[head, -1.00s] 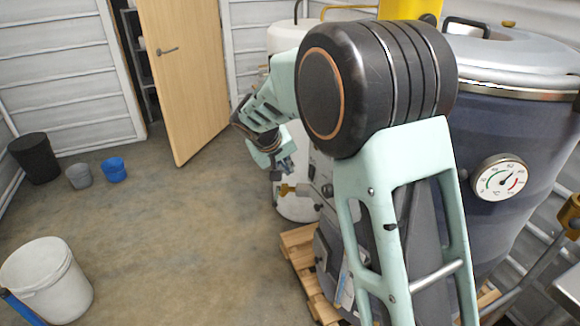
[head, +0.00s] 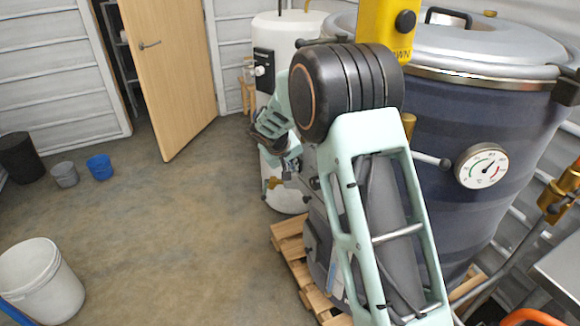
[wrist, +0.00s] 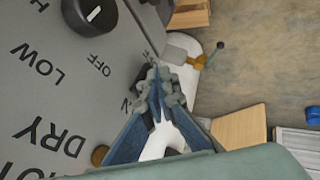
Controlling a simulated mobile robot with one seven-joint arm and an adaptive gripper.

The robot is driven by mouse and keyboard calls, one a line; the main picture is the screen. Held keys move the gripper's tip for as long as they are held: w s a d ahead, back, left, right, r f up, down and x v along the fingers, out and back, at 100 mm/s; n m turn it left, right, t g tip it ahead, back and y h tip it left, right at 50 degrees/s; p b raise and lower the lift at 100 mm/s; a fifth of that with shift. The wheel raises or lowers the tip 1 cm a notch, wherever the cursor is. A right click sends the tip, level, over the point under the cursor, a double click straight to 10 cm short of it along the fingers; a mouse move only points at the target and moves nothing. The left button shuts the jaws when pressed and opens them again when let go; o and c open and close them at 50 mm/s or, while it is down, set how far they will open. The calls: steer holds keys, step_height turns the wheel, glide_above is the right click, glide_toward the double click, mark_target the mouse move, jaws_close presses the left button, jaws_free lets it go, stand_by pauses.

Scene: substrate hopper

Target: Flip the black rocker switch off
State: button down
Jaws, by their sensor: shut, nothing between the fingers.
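In the wrist view, a grey panel (wrist: 60,105) fills the left side, with the words LOW, DRY and OFF printed on it. A round black knob (wrist: 92,14) with a white mark sits at its top. My gripper (wrist: 157,78) is shut and empty, with its fingertips close over the panel's right edge. A partial label shows just left of the fingers. I cannot make out the black rocker switch; the fingers may hide it. I cannot tell whether the fingertips touch the panel. In the head view, my arm covers most of the panel area.
A dark blue drum (head: 450,140) with a round dial gauge (head: 482,165) stands at right on a wooden pallet (head: 290,250). A white tank (head: 285,30) stands behind. A brass valve (wrist: 200,61) is beyond my fingers. The floor at left is open, with a white bucket (head: 45,285).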

steer(key=shift+f+b, duration=0.15)
steer(key=shift+b, duration=0.2)
steer(key=b, duration=0.3)
steer(key=shift+w+d+t+h, duration=0.15)
steer(key=shift+d+t+h, duration=0.1)
steer(key=shift+t+h, duration=0.05)
steer(key=shift+r, duration=0.85)
